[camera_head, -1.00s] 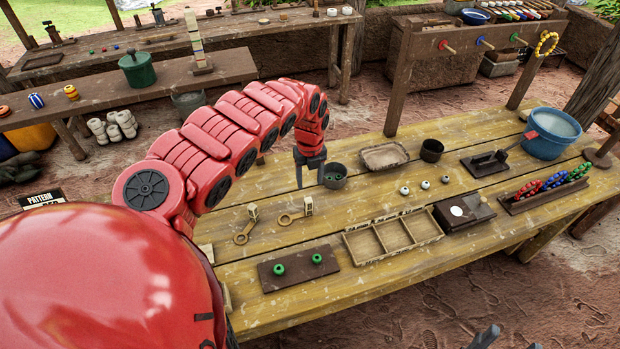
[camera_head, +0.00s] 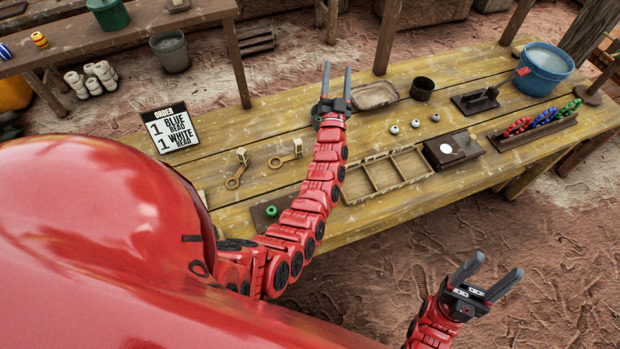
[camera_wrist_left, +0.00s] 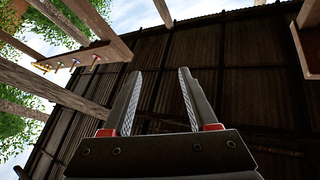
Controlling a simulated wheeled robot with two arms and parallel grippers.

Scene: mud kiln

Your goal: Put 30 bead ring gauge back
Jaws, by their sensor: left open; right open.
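Two wooden ring gauges lie on the yellow table: the left ring gauge (camera_head: 237,171) and the right ring gauge (camera_head: 286,156). Each has a round ring and a small block-like tag at its end. I cannot read any number on them, so I cannot tell which is the 30. My left gripper (camera_head: 337,72) is open and empty, its fingers pointing up beyond the gauges, left of the shallow tray. In the left wrist view its fingers (camera_wrist_left: 157,78) are apart with only roof behind them. My right gripper (camera_head: 498,266) is open and empty, in front of the table.
A divided wooden tray (camera_head: 372,181), a dark box (camera_head: 432,155), loose white beads (camera_head: 416,124) and a blue bucket (camera_head: 542,72) are on the table. My left arm crosses a brown board (camera_head: 258,222) with a green bead. An order sign (camera_head: 172,130) stands at left.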

